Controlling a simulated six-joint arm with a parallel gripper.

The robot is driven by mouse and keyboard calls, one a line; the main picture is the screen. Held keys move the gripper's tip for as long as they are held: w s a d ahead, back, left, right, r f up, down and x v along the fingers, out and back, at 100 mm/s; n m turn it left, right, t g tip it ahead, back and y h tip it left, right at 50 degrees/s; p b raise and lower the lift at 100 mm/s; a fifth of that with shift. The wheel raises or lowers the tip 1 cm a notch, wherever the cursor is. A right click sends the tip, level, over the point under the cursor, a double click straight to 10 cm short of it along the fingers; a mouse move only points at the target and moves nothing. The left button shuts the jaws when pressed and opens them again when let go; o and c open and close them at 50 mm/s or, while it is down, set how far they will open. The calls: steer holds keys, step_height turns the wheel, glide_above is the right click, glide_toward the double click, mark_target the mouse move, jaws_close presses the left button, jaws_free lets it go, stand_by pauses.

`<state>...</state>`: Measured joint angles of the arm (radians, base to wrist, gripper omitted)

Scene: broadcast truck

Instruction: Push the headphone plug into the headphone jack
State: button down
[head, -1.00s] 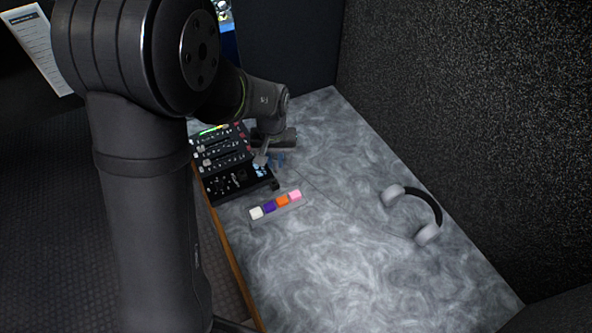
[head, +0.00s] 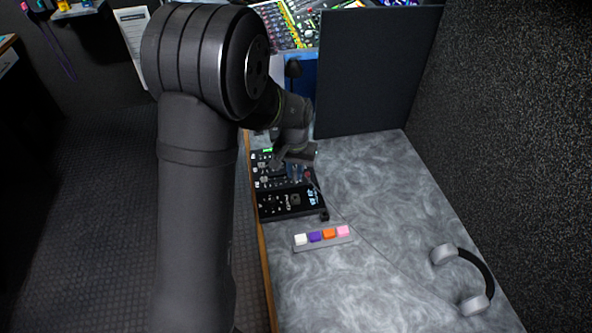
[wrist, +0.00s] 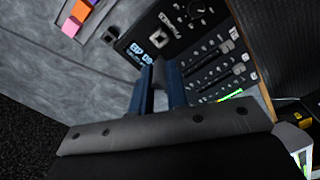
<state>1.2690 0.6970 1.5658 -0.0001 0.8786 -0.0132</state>
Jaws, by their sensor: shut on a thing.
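My gripper (head: 294,174) points down over the black control panel (head: 284,204) in the head view. In the wrist view its two blue fingers (wrist: 158,72) are close together over the panel, with a pale grey piece between their tips. This looks like the headphone plug (wrist: 158,76), mostly hidden by the fingers. A thin cable runs from near the gripper to the grey headphones (head: 473,303) at the lower right. A small black block (head: 324,216) sits at the panel's near right corner. I cannot tell whether it holds the headphone jack.
A strip of coloured buttons (head: 329,233) lies in front of the panel. A dark partition (head: 370,75) stands behind, and a textured wall (head: 510,130) runs along the right.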

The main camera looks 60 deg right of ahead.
mark_target(295, 179)
steer(key=shift+f, duration=2.8)
steer(key=shift+f, duration=1.65)
steer(key=c, duration=1.3)
jaws_free()
steer(key=shift+r, duration=0.1)
step_height(295, 179, up, 17)
steer(key=shift+r, duration=0.1)
step_height(295, 179, down, 17)
steer(key=shift+f, duration=0.2)
